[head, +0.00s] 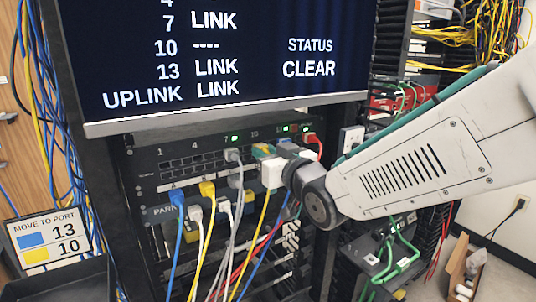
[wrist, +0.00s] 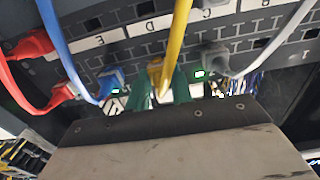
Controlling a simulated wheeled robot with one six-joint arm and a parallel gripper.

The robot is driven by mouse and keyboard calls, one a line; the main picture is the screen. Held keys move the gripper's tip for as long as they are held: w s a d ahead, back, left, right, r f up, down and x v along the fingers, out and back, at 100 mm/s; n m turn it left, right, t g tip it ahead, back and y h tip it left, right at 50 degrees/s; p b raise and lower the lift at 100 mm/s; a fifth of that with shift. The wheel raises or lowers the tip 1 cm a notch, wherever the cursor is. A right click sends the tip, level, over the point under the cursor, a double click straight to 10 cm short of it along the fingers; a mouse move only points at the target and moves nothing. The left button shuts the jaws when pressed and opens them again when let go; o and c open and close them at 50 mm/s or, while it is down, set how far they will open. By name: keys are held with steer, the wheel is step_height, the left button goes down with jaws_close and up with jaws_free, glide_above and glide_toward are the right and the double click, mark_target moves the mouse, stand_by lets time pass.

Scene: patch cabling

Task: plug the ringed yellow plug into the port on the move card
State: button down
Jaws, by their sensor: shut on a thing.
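My gripper (wrist: 160,88) has its green fingertips closed on a yellow plug (wrist: 155,66), with its yellow cable running up the wrist view. In the head view my gripper (head: 263,152) is at the upper port row near label 10, and the cable hangs below it. The plug is between a seated blue plug (wrist: 110,77) and a grey plug (wrist: 215,60), each beside a green light. I cannot tell how deep it sits, and no ring shows clearly. The move card (head: 47,240) pairs blue with 13 and yellow with 10. The switch panel (head: 145,170) carries the ports.
The screen (head: 215,50) above shows dashes for 10, LINK for 7, 13 and UPLINK, and status CLEAR. Another yellow plug (head: 208,189) and several cables hang from the lower row. A red plug (wrist: 35,45) is beside the blue one. Hanging cables crowd the space below.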

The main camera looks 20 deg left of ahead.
steer(key=shift+w+a, duration=0.25)
steer(key=shift+a, duration=0.05)
stand_by(1.2)
steer(key=c, duration=1.1)
jaws_free()
steer(key=shift+c, duration=0.2)
steer(key=v, duration=0.8)
